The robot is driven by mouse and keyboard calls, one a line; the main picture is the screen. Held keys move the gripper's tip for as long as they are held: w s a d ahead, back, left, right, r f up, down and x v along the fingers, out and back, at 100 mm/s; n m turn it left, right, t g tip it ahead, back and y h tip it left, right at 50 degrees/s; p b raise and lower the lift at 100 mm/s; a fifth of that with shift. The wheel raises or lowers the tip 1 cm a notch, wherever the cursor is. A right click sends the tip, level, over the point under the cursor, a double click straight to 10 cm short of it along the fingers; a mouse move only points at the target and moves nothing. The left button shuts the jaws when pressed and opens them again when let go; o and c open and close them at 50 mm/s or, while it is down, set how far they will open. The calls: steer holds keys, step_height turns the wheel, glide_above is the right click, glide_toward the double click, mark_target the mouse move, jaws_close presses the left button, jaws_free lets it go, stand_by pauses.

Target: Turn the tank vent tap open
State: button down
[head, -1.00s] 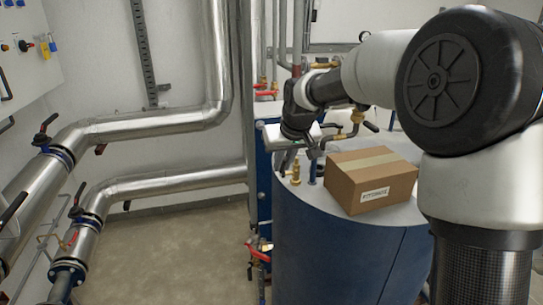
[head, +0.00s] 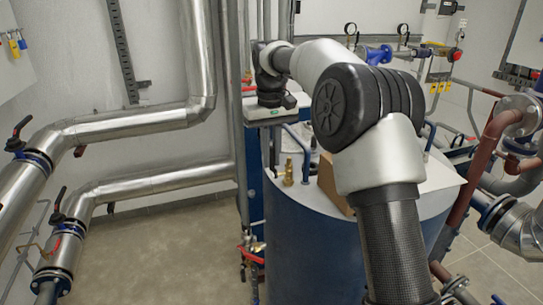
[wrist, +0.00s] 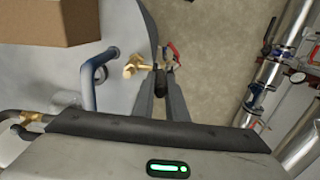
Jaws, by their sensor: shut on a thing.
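The tank vent tap (head: 288,172) is a small brass fitting on the left edge of the blue tank's pale top. In the wrist view the brass tap (wrist: 133,66) sits just left of my fingertips, with its dark handle (wrist: 160,77) between them. My gripper (wrist: 163,84) is shut on this handle, fingers pointing down past the tank's rim. In the head view my gripper's body (head: 270,110) is above and left of the tap, and its fingertips are hard to make out.
A cardboard box (wrist: 48,22) stands on the tank (head: 330,245) near the tap. A blue bent pipe (wrist: 90,78) rises close beside the tap. Red-handled valves (head: 250,254) are low at the tank's left. Silver pipes (head: 120,185) run along the left wall; the floor between is clear.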

stand_by(0.3)
steer(key=c, duration=1.8)
jaws_free()
steer(key=shift+o, duration=0.2)
steer(key=r, duration=1)
steer(key=shift+w+a+r, duration=0.1)
steer(key=shift+w+r, duration=0.1)
steer(key=shift+r, duration=0.15)
steer(key=shift+s+r, duration=0.1)
steer(key=shift+r, duration=0.5)
